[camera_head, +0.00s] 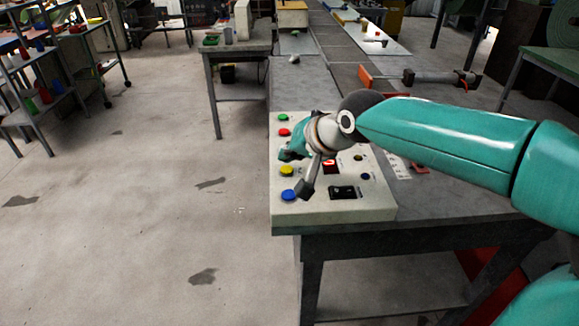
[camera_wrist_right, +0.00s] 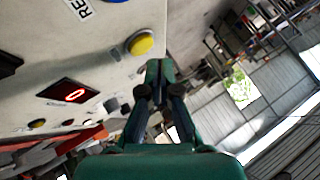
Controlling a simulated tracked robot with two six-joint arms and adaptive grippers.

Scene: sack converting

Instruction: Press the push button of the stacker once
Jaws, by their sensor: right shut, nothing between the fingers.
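A pale control panel (camera_head: 350,212) lies on the grey bench. Down its left side are a green button (camera_head: 283,118), a red button (camera_head: 284,132), a yellow button (camera_head: 287,170) and a blue button (camera_head: 288,195). My right gripper (camera_head: 284,155) is shut and empty, low over the panel's left edge between the red and yellow buttons. It hides the panel there. In the right wrist view, the shut fingers (camera_wrist_right: 158,68) lie just beside the yellow button (camera_wrist_right: 140,43), apart from it. I cannot read which button belongs to the stacker. My left gripper is not in view.
The panel also has a red digit display (camera_head: 330,167) reading 0 and a black switch (camera_head: 344,192). A conveyor (camera_head: 330,40) runs back behind it, with a metal cylinder (camera_head: 430,77) at its right. Open floor (camera_head: 150,210) lies to the left.

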